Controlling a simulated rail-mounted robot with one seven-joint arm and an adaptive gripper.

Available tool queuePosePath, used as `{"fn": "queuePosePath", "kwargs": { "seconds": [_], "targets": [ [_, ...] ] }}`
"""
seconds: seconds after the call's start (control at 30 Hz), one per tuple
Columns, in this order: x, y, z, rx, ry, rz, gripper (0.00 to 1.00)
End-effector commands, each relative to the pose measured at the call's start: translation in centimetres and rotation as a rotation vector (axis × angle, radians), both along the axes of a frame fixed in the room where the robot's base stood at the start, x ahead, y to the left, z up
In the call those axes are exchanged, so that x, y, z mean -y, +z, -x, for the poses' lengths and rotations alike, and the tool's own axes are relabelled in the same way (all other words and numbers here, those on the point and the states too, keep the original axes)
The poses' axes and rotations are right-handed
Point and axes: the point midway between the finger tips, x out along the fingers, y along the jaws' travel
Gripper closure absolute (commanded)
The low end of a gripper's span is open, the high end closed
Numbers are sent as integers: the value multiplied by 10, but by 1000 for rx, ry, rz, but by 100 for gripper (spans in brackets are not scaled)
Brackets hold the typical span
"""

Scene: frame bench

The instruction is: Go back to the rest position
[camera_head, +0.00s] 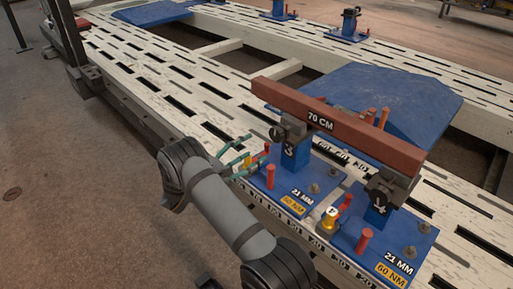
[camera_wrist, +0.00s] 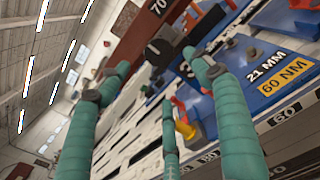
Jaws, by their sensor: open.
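My gripper (camera_head: 243,156) has teal fingers and is open at the near edge of the bench, beside the blue plate of stand 3 (camera_head: 293,160). Its fingers are spread in the wrist view (camera_wrist: 156,66), with nothing held between them. A yellow piece (camera_wrist: 186,129) shows beyond the fingers, and I cannot tell whether they touch it. Stand 3's clamp (camera_wrist: 160,52) and its plate marked 21 MM, 60 NM (camera_wrist: 268,78) are beyond the fingers too.
A red-brown beam marked 70 CM (camera_head: 340,125) spans stand 3 and stand 4 (camera_head: 376,215). Red pins and a yellow fitting (camera_head: 329,220) stand up around them. A blue sloped block (camera_head: 385,95) lies behind. Open floor (camera_head: 70,190) is at the left.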

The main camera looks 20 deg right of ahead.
Motion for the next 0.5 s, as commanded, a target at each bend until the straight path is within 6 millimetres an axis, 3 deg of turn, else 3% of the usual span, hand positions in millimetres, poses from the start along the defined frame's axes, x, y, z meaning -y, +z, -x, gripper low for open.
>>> {"fn": "queuePosePath", "kwargs": {
  "seconds": [0.33,0.5],
  "targets": [
    [-2,0,1,0,0,0,35],
    [8,0,-3,-1,-3,0,35]
  ]
}}
